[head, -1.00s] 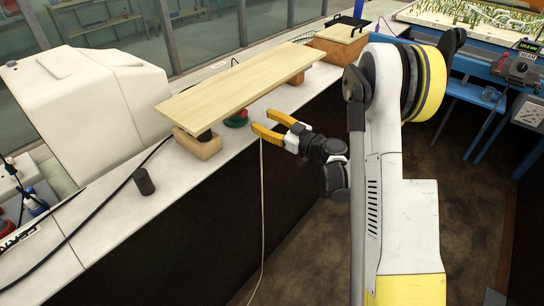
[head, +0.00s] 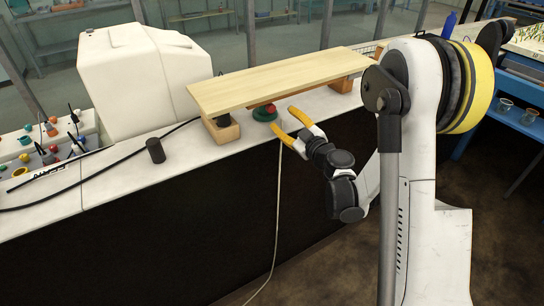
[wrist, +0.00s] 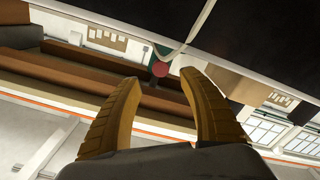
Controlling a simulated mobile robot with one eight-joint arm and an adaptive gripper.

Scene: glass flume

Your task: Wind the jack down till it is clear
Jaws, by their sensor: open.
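The jack (head: 265,112) is a small green body with a red knob, standing on the white bench top under the pale wooden plank (head: 280,80). In the wrist view the red knob (wrist: 160,69) shows just beyond and between my fingertips, with a bit of green behind it. My gripper (head: 285,121) has two yellow fingers, spread open and empty, at the bench's front edge just right of and in front of the jack. No contact with the knob is visible. Whether the jack's top touches the plank is hidden.
The plank spans a left wooden block (head: 221,131) with a dark piece on it and a right block (head: 341,85). A black cylinder (head: 155,150) and a white box-shaped housing (head: 140,80) stand to the left. A pale cord (head: 279,190) hangs down the bench front.

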